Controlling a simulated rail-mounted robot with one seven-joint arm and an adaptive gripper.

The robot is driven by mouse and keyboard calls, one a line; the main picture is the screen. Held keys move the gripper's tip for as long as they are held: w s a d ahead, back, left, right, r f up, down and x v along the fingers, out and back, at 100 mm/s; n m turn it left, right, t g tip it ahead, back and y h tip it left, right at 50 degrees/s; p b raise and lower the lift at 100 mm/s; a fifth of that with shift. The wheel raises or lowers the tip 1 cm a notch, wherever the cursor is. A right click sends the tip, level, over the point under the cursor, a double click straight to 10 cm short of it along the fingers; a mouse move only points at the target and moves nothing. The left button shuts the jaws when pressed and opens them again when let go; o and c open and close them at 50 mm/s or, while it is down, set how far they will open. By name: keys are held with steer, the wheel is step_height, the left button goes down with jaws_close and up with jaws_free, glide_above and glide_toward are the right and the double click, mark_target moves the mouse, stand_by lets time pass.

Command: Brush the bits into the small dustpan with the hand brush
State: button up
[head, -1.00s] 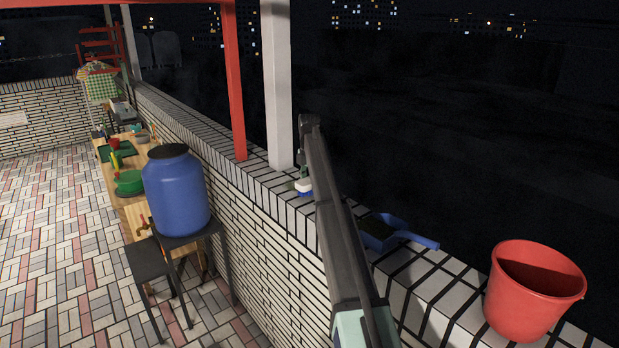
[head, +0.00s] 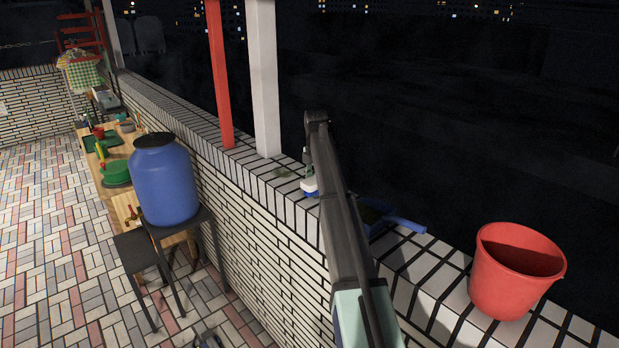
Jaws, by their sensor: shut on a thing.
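The hand brush (head: 309,188), white with a blue lower part, is at the top of the tiled wall, right of the white post. My gripper (head: 308,162) shows only as a small dark part just above it, mostly hidden behind my arm; it is shut on the brush. A dark greenish patch of bits (head: 283,172) lies on the wall top left of the brush. The small blue dustpan (head: 407,224) lies on the wall top to the right, its handle pointing right. My arm hides its left part. Dark greenish matter shows in its pan.
A red bucket (head: 515,270) stands on the wall top at the right. A white post (head: 263,80) and a red post (head: 221,80) rise left of the brush. A blue barrel (head: 163,182) stands on a dark stool below, by a wooden table.

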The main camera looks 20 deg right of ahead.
steer(key=s+d+p, duration=0.1)
steer(key=s+d, duration=0.1)
steer(key=s, duration=0.3)
steer(key=s+d, duration=0.2)
steer(key=s, duration=0.4)
steer(key=s+d+p, duration=0.1)
steer(key=s+d, duration=0.1)
steer(key=s, duration=0.4)
steer(key=shift+s+d+r+p, duration=0.15)
steer(key=shift+r+p, duration=0.1)
steer(key=shift+p, duration=0.05)
steer(key=shift+r, duration=2.8)
